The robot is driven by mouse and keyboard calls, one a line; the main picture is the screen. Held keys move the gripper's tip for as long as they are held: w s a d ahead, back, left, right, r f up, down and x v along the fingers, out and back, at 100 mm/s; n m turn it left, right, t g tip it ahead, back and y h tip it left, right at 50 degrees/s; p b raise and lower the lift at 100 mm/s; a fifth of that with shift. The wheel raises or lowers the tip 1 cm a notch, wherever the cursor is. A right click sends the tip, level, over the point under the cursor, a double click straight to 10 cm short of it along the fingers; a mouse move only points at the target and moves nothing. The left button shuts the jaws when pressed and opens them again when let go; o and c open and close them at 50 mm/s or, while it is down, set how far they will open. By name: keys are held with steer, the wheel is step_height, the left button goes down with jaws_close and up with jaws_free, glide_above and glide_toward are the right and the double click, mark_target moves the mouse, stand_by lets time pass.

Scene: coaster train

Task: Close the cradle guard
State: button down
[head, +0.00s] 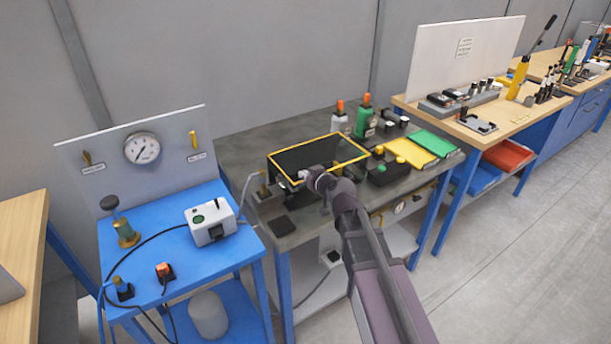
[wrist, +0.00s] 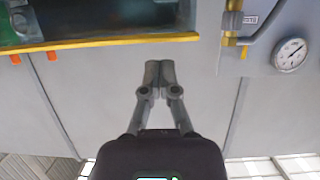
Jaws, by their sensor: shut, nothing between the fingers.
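The cradle guard (head: 322,139), a dark panel with a yellow frame, is on the grey middle bench. I cannot tell from these views how far it is open. Its yellow edge (wrist: 100,42) also appears to cross the upper left of the wrist view. My gripper (head: 303,175) is at the guard's front left corner in the head view, partly hidden by my own wrist.
Green and orange bottles (head: 364,118) stand behind the guard. A yellow tray (head: 408,152) and a green tray (head: 434,144) lie to its right. A blue bench (head: 165,268) with a gauge (head: 141,149) and a white box (head: 211,222) is at left. The floor at right is clear.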

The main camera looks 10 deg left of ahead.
steer(key=s+d+f+b, duration=0.4)
steer(key=s+b, duration=0.1)
steer(key=shift+s+d+f, duration=0.15)
steer(key=shift+s+d, duration=0.15)
steer(key=shift+d, duration=0.05)
stand_by(0.6)
stand_by(0.5)
steer(key=s+d+f+m+g+h+p, duration=0.1)
steer(key=s+d+f+m+g+h, duration=0.1)
steer(key=s+d, duration=0.3)
steer(key=s+d+f+m+g+h+p, duration=0.2)
steer(key=s+d+g, duration=0.3)
steer(key=d, duration=0.4)
steer(key=s+d+f+m+g+h+p, duration=0.1)
steer(key=s+d+f+m+g+h, duration=0.2)
steer(key=d, duration=0.4)
steer(key=shift+s+d+f+m+g+h, duration=0.3)
steer(key=shift+s+f+g+h, duration=0.2)
steer(key=shift+s+h, duration=0.5)
steer(key=shift+s, duration=0.2)
